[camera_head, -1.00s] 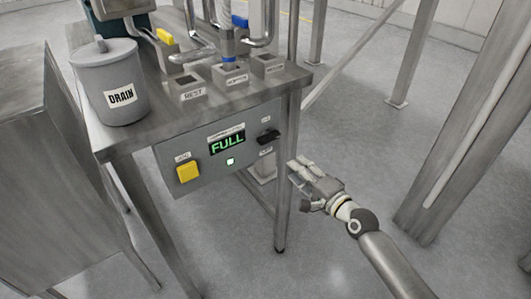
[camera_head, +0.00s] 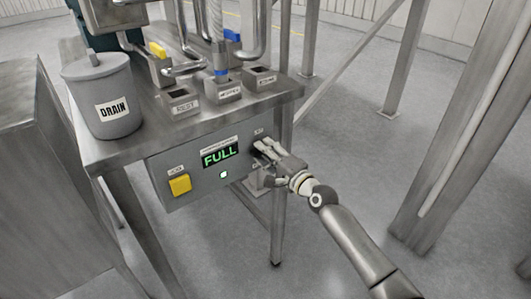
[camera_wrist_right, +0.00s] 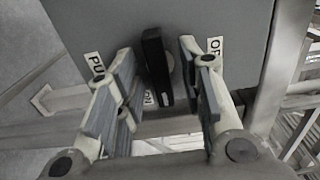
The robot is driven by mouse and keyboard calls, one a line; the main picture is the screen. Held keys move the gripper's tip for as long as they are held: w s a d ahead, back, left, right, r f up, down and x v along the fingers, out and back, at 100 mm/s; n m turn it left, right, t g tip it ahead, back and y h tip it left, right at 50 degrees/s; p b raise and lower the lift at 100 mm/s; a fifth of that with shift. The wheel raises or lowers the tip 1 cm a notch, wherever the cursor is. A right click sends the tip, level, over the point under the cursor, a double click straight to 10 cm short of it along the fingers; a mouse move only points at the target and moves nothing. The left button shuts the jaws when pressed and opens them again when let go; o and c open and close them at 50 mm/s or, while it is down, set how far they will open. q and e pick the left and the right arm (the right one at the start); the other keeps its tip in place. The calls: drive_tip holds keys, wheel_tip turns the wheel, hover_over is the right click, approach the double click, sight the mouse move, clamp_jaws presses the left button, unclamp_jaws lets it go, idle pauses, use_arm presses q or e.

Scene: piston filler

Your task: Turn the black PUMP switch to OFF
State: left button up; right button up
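The black PUMP switch (camera_wrist_right: 155,65) stands out from the grey control panel in the right wrist view. Its knob lies between the two fingers of my right gripper (camera_wrist_right: 158,85), with a gap visible on each side. Partly hidden labels show to its left and right, and another lies below it. In the head view my right gripper (camera_head: 264,152) is at the right end of the control panel (camera_head: 207,182) and covers the switch. The fingers are open. My left gripper is not in view.
The panel has a green FULL display (camera_head: 220,156), a small lit square and a yellow button (camera_head: 180,185). Above it, the steel table (camera_head: 150,141) holds a DRAIN canister (camera_head: 103,97), labelled sockets and pipes. A table leg (camera_head: 277,235) stands below my right gripper. Open floor lies to the right.

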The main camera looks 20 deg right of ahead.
drive_tip(key=shift+w+a, duration=0.1)
drive_tip(key=shift+w, duration=0.1)
clamp_jaws()
idle(0.4)
drive_tip(key=n+p, duration=0.1)
drive_tip(key=n, duration=1.6)
drive_tip(key=shift+f+n, duration=0.1)
drive_tip(key=shift+n, duration=0.3)
